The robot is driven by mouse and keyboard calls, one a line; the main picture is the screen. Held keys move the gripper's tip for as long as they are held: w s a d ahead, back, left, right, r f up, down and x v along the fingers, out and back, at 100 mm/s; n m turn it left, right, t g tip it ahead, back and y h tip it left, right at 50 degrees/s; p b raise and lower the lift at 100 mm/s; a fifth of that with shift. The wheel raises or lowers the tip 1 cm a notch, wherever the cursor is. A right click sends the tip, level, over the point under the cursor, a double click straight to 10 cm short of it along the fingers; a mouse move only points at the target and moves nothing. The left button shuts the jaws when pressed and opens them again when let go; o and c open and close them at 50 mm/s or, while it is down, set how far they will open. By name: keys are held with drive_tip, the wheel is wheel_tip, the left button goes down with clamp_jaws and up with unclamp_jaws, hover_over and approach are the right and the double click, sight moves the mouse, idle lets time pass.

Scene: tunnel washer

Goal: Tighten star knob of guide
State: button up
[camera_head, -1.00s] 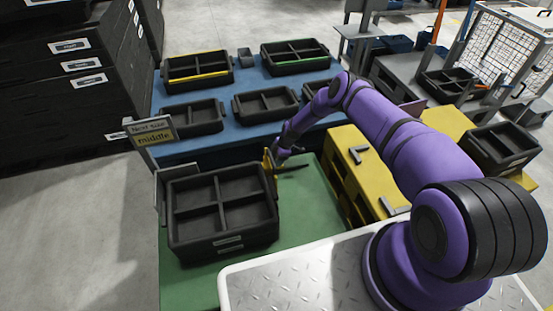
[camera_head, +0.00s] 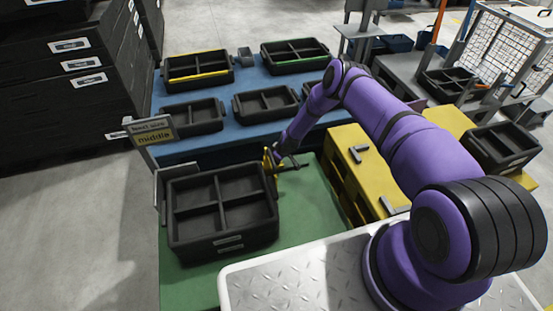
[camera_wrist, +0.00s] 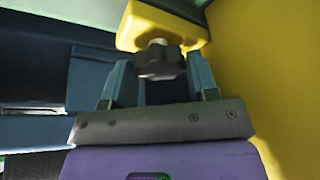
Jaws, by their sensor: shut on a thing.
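The guide (camera_head: 268,161) is a yellow upright piece at the right side of a black four-compartment tray. In the wrist view a yellow block of the guide (camera_wrist: 150,22) stands at the top, with the dark star knob (camera_wrist: 158,62) on a short stem below it. My gripper (camera_wrist: 160,78) has its two blue-grey fingers on either side of the knob and is shut on it. In the head view my gripper (camera_head: 281,156) is small beside the guide, and the knob is too small to make out there.
The black tray (camera_head: 222,243) sits on the green surface (camera_head: 300,215). A yellow box structure (camera_head: 352,148) stands to the right of my gripper. Several black trays stand on the blue table (camera_head: 240,90) behind. A sign (camera_head: 152,134) reading "middle" stands at the left.

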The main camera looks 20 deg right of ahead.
drive_tip(key=m, duration=0.2)
drive_tip(key=m+h, duration=0.1)
drive_tip(key=m, duration=0.2)
drive_tip(key=shift+a+t+h, duration=0.15)
drive_tip(key=shift+t+h, duration=0.15)
drive_tip(key=shift+t, duration=0.1)
drive_tip(key=shift+m, duration=0.4)
drive_tip(key=o, duration=0.9)
drive_tip(key=shift+s, duration=0.1)
drive_tip(key=shift+o, duration=0.2)
drive_tip(key=shift+a+r, duration=0.1)
